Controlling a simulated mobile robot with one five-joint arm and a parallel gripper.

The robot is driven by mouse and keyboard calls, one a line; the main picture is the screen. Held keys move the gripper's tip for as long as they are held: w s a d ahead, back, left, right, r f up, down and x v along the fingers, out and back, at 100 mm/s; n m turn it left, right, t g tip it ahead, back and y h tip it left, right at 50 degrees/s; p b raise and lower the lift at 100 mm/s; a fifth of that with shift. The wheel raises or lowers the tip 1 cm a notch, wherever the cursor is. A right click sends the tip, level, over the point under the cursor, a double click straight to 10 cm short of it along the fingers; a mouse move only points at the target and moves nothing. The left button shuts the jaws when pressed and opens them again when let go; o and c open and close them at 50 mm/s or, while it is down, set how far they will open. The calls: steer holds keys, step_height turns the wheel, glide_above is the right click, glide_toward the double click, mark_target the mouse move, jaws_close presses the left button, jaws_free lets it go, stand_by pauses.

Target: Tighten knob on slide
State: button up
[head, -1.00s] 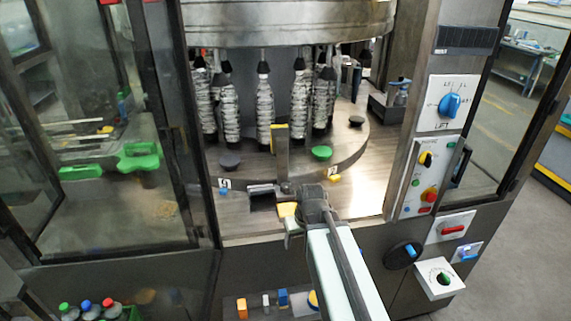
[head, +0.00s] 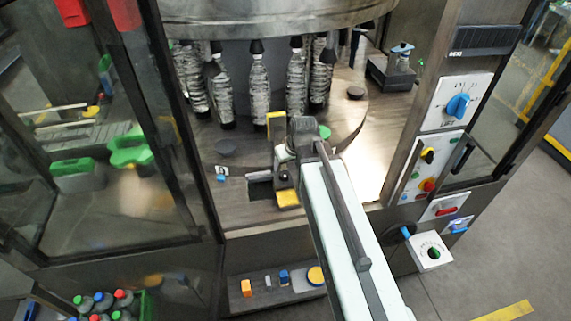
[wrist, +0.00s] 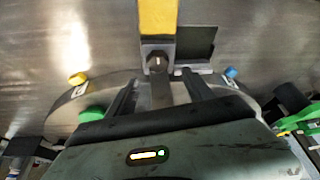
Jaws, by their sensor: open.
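The slide is a small metal bracket with a yellow front plate (head: 288,198) at the front edge of the machine deck. In the wrist view its yellow strip (wrist: 157,16) is at the top centre. The small dark knob (wrist: 157,62) sits on the bracket just below that strip. My gripper (wrist: 160,86) is open and empty. Its two dark fingers point at the bracket, with the knob between their lines and just beyond the tips.
A dark slot (head: 260,190) lies beside the bracket. A post with a yellow top (head: 276,124) stands behind. Several wrapped bottles (head: 260,85) hang around the carousel. A control panel (head: 429,170) is at the right and a glass door (head: 150,120) at the left. The deck front right is clear.

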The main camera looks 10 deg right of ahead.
mark_target(284, 174)
steer(key=b+x, duration=0.7)
steer(key=x, duration=0.1)
steer(key=shift+d, duration=0.15)
steer(key=shift+s+r, duration=0.1)
steer(key=shift+r, duration=0.05)
jaws_close()
